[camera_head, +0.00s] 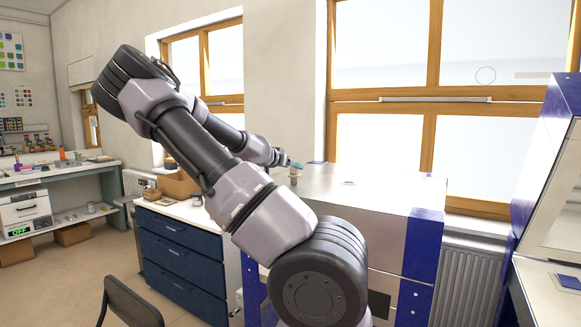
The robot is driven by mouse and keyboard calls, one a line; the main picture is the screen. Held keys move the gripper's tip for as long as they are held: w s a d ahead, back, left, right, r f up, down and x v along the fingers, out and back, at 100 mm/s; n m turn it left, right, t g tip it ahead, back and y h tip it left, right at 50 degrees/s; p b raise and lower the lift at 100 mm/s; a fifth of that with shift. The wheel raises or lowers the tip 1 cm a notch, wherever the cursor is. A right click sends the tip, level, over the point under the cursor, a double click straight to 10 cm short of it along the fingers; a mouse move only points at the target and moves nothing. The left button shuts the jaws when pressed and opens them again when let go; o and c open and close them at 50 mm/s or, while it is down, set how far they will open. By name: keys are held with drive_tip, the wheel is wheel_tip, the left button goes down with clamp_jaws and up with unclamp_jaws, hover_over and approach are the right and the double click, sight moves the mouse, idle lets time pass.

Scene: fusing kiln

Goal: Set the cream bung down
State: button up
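My gripper (295,165), with teal fingertips, is at the far end of my arm, above the back left part of a silver kiln top with blue corners (375,190). A small cream-brown piece, likely the cream bung (294,177), shows just under the fingertips. I cannot tell whether the fingers grip it or whether it touches the top. The finger gap is too small to make out. A small dark-rimmed spot, perhaps a hole (348,183), lies on the silver top to the right of the gripper.
A blue drawer cabinet (180,255) with a white top and a cardboard box (178,187) stands left of the kiln. A dark chair (130,300) is at the front left. A blue-and-white cabinet (545,190) stands at the right. Much of the silver top is bare.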

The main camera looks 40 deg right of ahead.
drive_tip(key=shift+r, duration=0.15)
drive_tip(key=v, duration=1.2)
drive_tip(key=shift+a, duration=0.15)
